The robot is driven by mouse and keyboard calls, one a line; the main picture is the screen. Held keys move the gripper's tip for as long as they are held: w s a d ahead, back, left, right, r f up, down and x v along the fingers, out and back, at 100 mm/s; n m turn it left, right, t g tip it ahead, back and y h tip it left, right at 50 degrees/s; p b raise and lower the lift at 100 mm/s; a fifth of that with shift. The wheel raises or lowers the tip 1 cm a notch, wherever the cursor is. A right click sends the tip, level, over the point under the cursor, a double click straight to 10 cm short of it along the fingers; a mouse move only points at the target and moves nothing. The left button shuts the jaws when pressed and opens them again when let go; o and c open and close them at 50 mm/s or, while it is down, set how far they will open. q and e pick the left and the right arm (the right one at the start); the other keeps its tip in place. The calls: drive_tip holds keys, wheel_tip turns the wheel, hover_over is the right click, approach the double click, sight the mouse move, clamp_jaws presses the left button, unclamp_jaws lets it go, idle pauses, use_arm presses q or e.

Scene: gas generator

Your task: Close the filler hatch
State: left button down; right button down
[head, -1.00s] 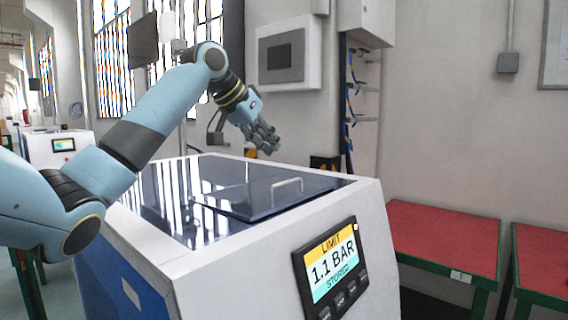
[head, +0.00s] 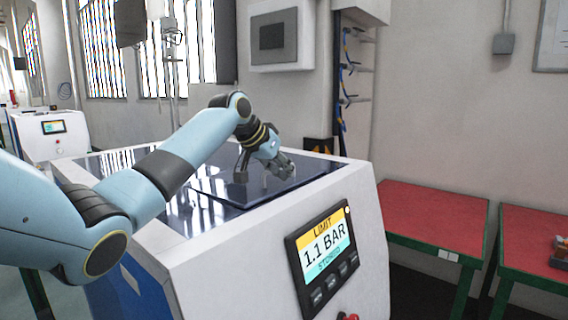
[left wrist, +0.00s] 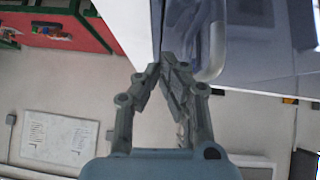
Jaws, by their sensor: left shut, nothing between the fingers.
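The filler hatch (head: 215,187) is a dark glossy lid on top of the white generator. It lies nearly flat; I cannot tell whether it sits fully flush. Its pale bar handle (head: 265,181) is partly covered by my left gripper (head: 288,172) in the head view. The handle also shows in the left wrist view (left wrist: 214,58), just right of the fingertips. My left gripper is shut and empty, with its fingertips (left wrist: 172,62) low over the lid beside the handle; whether they touch it is unclear. My right gripper is out of view.
The generator's front panel (head: 322,250) reads LIMIT 1.1 BAR, STORED. A red-topped table (head: 435,215) stands to the right, with another (head: 535,240) beyond it. A grey wall box (head: 273,38) hangs behind the generator.

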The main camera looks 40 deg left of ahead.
sight(290, 186)
use_arm(q)
drive_tip(key=shift+d+f+m+y, duration=0.2)
drive_tip(key=shift+f+y, duration=0.2)
drive_tip(key=shift+f, duration=0.2)
drive_tip(key=shift+d+f+m+y, duration=0.1)
drive_tip(key=shift+f+m+y, duration=0.1)
drive_tip(key=shift+f+y, duration=0.3)
drive_tip(key=shift+s+f, duration=0.1)
drive_tip(key=shift+f, duration=0.4)
drive_tip(key=shift+r+p, duration=0.5)
drive_tip(key=w+r+p+v, duration=0.1)
drive_tip(key=v, duration=1.1)
drive_tip(key=shift+w+a+r, duration=0.2)
drive_tip(key=shift+a+r, duration=0.15)
drive_tip(key=shift+r, duration=0.1)
